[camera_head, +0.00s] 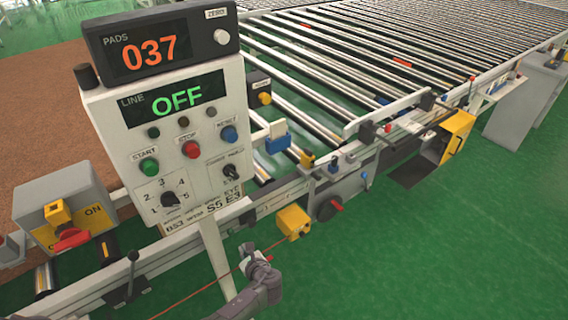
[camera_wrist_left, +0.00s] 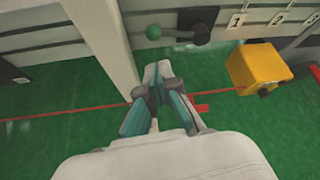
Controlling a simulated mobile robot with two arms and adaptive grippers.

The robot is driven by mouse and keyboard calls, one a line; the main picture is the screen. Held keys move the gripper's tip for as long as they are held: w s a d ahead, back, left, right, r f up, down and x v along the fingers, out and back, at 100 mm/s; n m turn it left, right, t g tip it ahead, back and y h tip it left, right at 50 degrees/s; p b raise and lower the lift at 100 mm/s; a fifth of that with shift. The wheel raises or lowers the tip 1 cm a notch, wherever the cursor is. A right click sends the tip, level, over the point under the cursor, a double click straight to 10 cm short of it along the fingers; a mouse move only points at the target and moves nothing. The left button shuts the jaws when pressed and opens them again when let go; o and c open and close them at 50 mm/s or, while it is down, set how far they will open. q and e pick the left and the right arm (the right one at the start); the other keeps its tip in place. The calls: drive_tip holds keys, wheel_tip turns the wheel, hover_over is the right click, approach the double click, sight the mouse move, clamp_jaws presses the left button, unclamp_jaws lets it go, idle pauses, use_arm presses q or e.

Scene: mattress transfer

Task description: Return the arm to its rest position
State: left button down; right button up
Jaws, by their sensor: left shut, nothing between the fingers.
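My left gripper (camera_head: 250,252) shows low in the head view, below the control panel and in front of the conveyor's side rail. In the left wrist view its fingers (camera_wrist_left: 160,75) come together with nothing between them. It hangs over the green floor, close to the pale post (camera_head: 216,255) that carries the panel. The post also stands left of the fingers in the left wrist view (camera_wrist_left: 104,40). My right gripper is in neither view.
The control panel (camera_head: 140,110) reads OFF, and the counter box (camera_head: 190,52) above reads 037. A yellow box (camera_head: 293,221) on the rail is right of my gripper. A red cord (camera_head: 198,287) runs nearby. Green floor (camera_head: 430,250) is open at right.

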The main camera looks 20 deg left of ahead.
use_arm(q)
drive_tip(key=s+d+f+n+g+h+b, duration=0.1)
drive_tip(key=s+f+n+g+h, duration=0.55)
drive_tip(key=s+f, duration=1.4)
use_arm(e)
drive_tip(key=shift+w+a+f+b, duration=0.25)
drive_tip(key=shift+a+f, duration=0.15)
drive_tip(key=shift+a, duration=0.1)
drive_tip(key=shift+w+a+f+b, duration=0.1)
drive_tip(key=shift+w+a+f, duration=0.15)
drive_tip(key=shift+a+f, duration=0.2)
use_arm(q)
drive_tip(key=s+d+f+n+h, duration=0.1)
drive_tip(key=s+f+n, duration=0.2)
drive_tip(key=s+n, duration=0.4)
drive_tip(key=s+d+f+n+g+h, duration=0.1)
drive_tip(key=s+f+n, duration=0.3)
drive_tip(key=s, duration=1.4)
drive_tip(key=n, duration=0.4)
drive_tip(key=shift+d+f, duration=0.15)
drive_tip(key=shift+f, duration=0.1)
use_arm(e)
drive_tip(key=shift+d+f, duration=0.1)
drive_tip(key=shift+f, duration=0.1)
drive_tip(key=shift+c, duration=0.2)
